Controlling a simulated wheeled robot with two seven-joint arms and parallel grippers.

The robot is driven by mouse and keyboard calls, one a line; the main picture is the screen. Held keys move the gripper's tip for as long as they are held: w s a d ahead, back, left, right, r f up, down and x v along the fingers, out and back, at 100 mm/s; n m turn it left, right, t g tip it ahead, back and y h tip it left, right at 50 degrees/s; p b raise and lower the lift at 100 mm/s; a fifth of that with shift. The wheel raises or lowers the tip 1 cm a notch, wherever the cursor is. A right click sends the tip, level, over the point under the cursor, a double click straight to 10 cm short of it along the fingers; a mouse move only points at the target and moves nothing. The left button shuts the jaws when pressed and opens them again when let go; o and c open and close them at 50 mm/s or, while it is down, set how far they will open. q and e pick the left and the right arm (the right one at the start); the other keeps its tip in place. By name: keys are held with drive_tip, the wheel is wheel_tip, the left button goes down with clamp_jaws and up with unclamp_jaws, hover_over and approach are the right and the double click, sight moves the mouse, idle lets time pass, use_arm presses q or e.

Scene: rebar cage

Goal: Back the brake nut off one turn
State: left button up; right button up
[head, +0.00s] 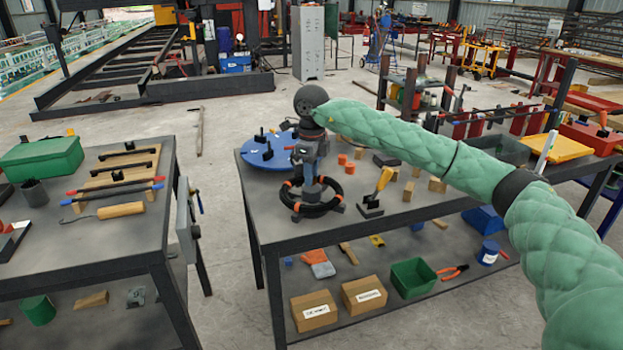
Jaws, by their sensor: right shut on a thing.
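A black coil (312,208) lies on a stand with orange-tipped parts, near the left front of the right-hand table. A blue-grey upright (311,188) rises from the middle of the coil. My right gripper (311,178) comes down from above over the coil's centre. It is shut at the top of this upright, where the brake nut is too small and too covered by the fingers to make out clearly. My left gripper is not in view.
A blue disc (262,152) with black parts lies behind the coil. Orange blocks (346,164), a yellow-handled tool (378,188) and wooden blocks (409,190) stand to the right. The left table (120,235) carries a green box (42,158) and several bar tools. A floor gap separates the tables.

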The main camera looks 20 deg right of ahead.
drive_tip(key=n+b, duration=0.2)
drive_tip(key=n, duration=0.2)
drive_tip(key=n+b, duration=0.1)
drive_tip(key=n, duration=0.4)
drive_tip(key=shift+b, duration=0.35)
drive_tip(key=n, duration=0.2)
drive_tip(key=shift+r+n+b, duration=0.1)
drive_tip(key=shift+n+b, duration=0.3)
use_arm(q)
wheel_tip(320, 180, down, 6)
use_arm(e)
drive_tip(key=n+b, duration=0.1)
drive_tip(key=n, duration=0.2)
drive_tip(key=shift+n, duration=0.3)
drive_tip(key=n+b, duration=0.1)
drive_tip(key=n, duration=0.6)
drive_tip(key=n+b, duration=0.1)
drive_tip(key=n, duration=0.8)
drive_tip(key=shift+n+b, duration=0.3)
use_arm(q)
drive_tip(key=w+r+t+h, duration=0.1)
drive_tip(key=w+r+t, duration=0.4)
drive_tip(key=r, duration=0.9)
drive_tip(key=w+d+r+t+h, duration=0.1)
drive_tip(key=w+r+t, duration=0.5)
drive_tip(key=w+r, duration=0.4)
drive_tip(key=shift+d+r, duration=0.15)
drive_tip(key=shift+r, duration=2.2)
use_arm(e)
drive_tip(key=shift+n, duration=0.9)
